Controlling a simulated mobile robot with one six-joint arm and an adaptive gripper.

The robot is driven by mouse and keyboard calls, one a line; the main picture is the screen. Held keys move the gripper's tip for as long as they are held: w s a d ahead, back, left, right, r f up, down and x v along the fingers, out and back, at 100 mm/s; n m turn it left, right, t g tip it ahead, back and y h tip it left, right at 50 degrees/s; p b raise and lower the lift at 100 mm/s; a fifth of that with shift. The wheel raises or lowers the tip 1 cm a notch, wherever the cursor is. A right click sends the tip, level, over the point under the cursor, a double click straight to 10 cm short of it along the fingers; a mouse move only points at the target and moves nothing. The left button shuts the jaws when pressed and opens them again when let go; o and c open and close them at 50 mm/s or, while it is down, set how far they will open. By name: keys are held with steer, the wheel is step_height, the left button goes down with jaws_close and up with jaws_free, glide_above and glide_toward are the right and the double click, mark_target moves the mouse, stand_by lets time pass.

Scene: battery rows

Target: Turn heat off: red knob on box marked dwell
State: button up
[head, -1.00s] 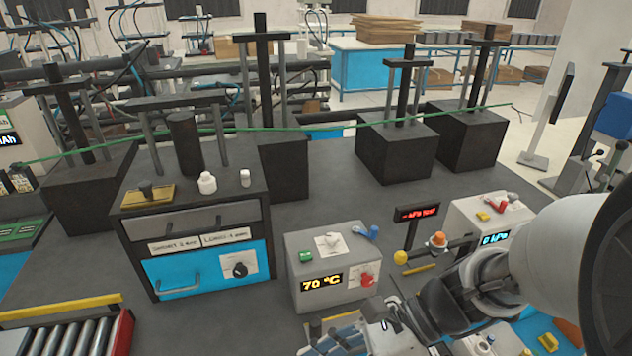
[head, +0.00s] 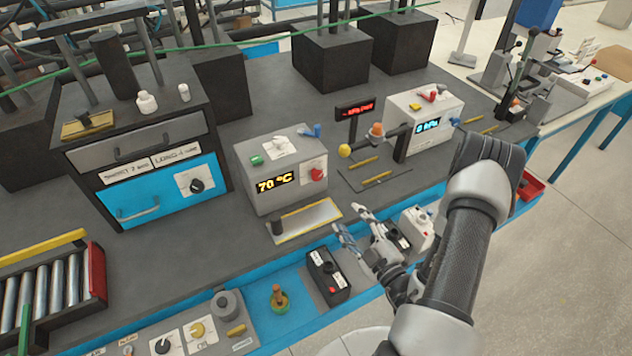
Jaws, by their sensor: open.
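A grey box (head: 262,202) stands mid-bench with a yellow "70 °C" display. A red knob (head: 316,175) sits on a white plate at the right of its front. The box also has a green button (head: 257,160) and a blue lever (head: 311,130). I cannot read a "dwell" marking on any box. My gripper (head: 351,224) is open and empty, in front of and to the lower right of this box, apart from the red knob in the picture. Its distance from the bench is hard to tell.
A second grey box (head: 437,101) with a blue display and a red lever stands to the right. A black cabinet with a blue drawer (head: 155,200) stands left. A small black box (head: 327,277) and a green-based wooden-handled piece (head: 279,298) lie along the front edge.

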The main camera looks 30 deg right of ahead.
mark_target(319, 177)
steer(key=w+b, duration=0.1)
steer(key=w, duration=1)
steer(key=w+b, duration=0.1)
steer(key=w, duration=0.5)
steer(key=shift+w+a+b, duration=0.15)
steer(key=shift+a+b, duration=0.15)
steer(key=shift+a, duration=0.05)
steer(key=c, duration=1.1)
